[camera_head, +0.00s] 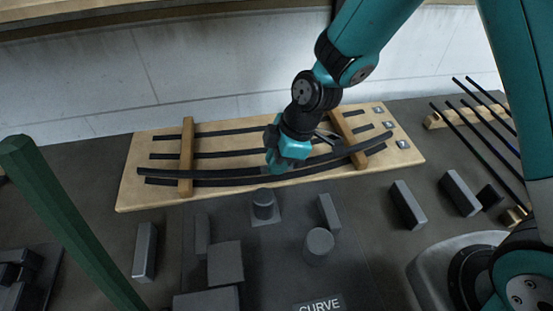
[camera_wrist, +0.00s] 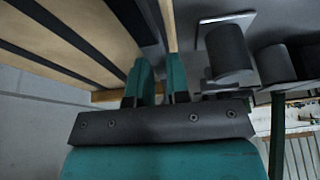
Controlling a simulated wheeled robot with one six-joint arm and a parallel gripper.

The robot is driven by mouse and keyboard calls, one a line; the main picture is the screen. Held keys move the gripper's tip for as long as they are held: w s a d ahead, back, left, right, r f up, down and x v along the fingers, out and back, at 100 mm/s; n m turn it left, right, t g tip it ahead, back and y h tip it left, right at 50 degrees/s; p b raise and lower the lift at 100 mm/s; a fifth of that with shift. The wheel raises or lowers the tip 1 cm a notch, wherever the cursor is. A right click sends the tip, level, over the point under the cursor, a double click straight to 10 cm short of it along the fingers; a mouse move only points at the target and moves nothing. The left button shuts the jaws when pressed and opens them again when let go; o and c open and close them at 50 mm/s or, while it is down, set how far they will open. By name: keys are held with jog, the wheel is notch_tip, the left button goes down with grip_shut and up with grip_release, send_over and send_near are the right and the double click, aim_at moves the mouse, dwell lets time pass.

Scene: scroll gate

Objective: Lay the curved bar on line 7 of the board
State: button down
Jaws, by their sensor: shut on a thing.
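The curved bar (camera_head: 225,183) is long, dark and bowed, and it stretches across the near part of the wooden board (camera_head: 128,190) in the head view. My gripper (camera_head: 273,168) is shut on it near its middle. The bar's ends reach out past both wooden crosspieces, and it passes over them in the picture; I cannot tell whether it touches them. Several dark strips (camera_head: 225,154) run along the board. I cannot read any line numbers. In the wrist view my gripper's fingers (camera_wrist: 163,85) show close together, with the grip itself partly hidden.
A left crosspiece (camera_head: 187,140) and a right crosspiece (camera_head: 340,125) lie across the board. Grey blocks (camera_head: 225,263) and a round post (camera_head: 263,203) stand in front. A rack of thin rods (camera_head: 470,140) is at right. A green post (camera_head: 70,225) rises at left.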

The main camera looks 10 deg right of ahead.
jog(key=c, duration=1)
grip_release()
jog(key=shift+f, duration=0.1)
jog(key=b+v, duration=0.1)
jog(key=v, duration=1.6)
jog(key=shift+d+r, duration=0.15)
jog(key=shift+r, duration=0.05)
jog(key=s+r+m, duration=0.1)
jog(key=s+m, duration=0.2)
jog(key=s, duration=0.2)
jog(key=s+r+m, duration=0.1)
jog(key=s+m, duration=0.3)
jog(key=s, duration=0.2)
jog(key=s+r+m, duration=0.1)
jog(key=s+m, duration=0.2)
jog(key=s, duration=0.2)
jog(key=shift+s+d+r+m, duration=0.15)
jog(key=shift+s+m, duration=0.15)
